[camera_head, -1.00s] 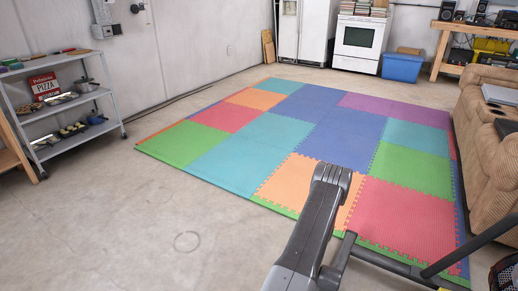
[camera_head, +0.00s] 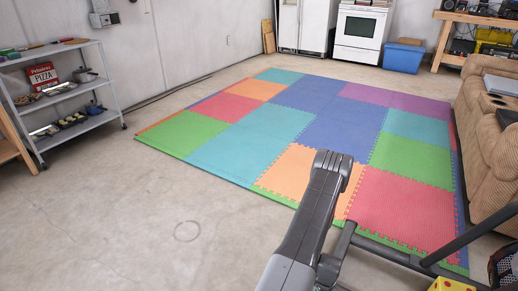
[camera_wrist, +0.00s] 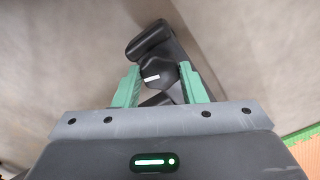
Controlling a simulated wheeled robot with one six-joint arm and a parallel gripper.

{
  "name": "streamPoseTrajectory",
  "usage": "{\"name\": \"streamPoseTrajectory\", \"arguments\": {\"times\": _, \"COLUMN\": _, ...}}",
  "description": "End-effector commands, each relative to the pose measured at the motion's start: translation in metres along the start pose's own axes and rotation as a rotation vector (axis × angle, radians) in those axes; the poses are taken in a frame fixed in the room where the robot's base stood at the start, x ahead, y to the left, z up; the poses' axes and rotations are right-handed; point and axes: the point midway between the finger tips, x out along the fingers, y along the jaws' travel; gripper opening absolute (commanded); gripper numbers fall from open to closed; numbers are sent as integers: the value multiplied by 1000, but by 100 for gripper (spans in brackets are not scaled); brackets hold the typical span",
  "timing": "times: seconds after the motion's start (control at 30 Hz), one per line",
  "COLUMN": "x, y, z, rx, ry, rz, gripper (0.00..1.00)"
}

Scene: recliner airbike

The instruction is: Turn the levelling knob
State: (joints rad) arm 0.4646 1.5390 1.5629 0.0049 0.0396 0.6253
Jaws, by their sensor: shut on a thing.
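The levelling knob (camera_wrist: 156,76) is black and faceted with a short white mark on its face. It shows in the wrist view between the two green fingers of my gripper (camera_wrist: 160,72), which is shut on it. The knob sits by a dark bar with a rounded black end (camera_wrist: 148,40), just beyond the fingers. The far side of the knob is hidden. In the head view, neither my gripper nor the knob can be made out.
Dark bars (camera_head: 400,257) run low to the right of the machine part. A yellow block with dark spots (camera_head: 450,285) lies at the bottom edge. A tan recliner (camera_head: 490,130) stands right, a metal shelf (camera_head: 68,90) left. Coloured floor mats (camera_head: 250,145) lie ahead; concrete floor is clear at left.

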Motion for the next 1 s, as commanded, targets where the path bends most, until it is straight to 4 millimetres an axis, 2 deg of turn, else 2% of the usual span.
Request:
{"name": "streamPoseTrajectory", "arguments": {"times": 0.17, "x": 1, "y": 0, "z": 0, "rx": 40, "ry": 0, "rz": 0, "gripper": 25}}
{"name": "streamPoseTrajectory", "arguments": {"times": 0.43, "x": 1, "y": 0, "z": 0, "rx": 268, "ry": 0, "rz": 0, "gripper": 25}}
{"name": "streamPoseTrajectory", "arguments": {"times": 0.83, "x": 1, "y": 0, "z": 0, "rx": 318, "ry": 0, "rz": 0, "gripper": 25}}
{"name": "streamPoseTrajectory", "arguments": {"times": 1.0, "x": 1, "y": 0, "z": 0, "rx": 475, "ry": 0, "rz": -1, "gripper": 25}}
